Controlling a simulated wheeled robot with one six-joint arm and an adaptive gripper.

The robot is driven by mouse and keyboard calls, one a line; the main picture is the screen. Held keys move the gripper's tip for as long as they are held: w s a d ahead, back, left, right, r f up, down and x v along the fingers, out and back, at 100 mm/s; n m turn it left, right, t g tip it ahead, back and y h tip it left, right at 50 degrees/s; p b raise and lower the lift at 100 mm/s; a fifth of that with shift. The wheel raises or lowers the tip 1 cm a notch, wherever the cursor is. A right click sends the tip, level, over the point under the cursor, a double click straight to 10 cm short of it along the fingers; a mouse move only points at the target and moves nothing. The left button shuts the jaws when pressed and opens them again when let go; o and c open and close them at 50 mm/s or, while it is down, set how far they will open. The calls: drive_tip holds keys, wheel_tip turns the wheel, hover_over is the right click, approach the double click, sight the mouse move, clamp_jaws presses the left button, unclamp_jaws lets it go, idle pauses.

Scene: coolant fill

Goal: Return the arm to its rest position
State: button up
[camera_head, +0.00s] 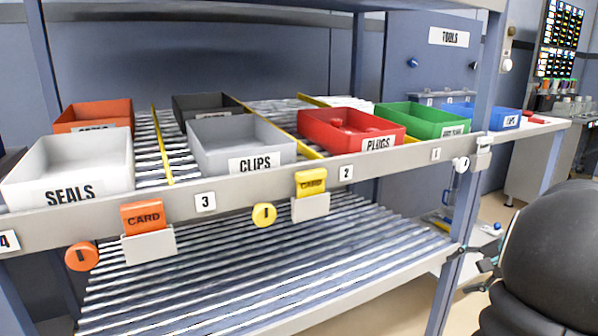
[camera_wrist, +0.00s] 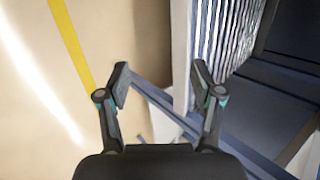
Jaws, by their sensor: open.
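My gripper (camera_wrist: 160,78) is open and empty in the wrist view, its two fingers spread wide apart. Between and beyond the fingers are the tan floor (camera_wrist: 110,30) and part of the rack's frame. In the head view my gripper (camera_head: 467,270) shows at the lower right, beside the rack's right front post (camera_head: 484,90). I cannot tell how close the fingers are to the post. My dark arm fills the right edge and hides what is behind it.
The roller rack's upper shelf (camera_head: 330,163) holds a white SEALS bin (camera_head: 70,165), grey CLIPS bin (camera_head: 240,140), red PLUGS bin (camera_head: 350,127), green bin (camera_head: 425,117) and others. The lower roller shelf (camera_head: 270,270) is empty. A bench (camera_head: 540,125) stands behind at right.

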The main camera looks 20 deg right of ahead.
drive_tip(key=s+a+n+h, duration=0.1)
drive_tip(key=s+a+n, duration=0.2)
drive_tip(key=a, duration=0.9)
drive_tip(key=s+a+r+n+g+h, duration=0.1)
drive_tip(key=s+a+n, duration=0.3)
drive_tip(key=a, duration=0.9)
drive_tip(key=s+a+n, duration=0.3)
drive_tip(key=a+n, duration=0.5)
drive_tip(key=a, duration=0.4)
drive_tip(key=shift+s+a+r+n+g+h, duration=0.4)
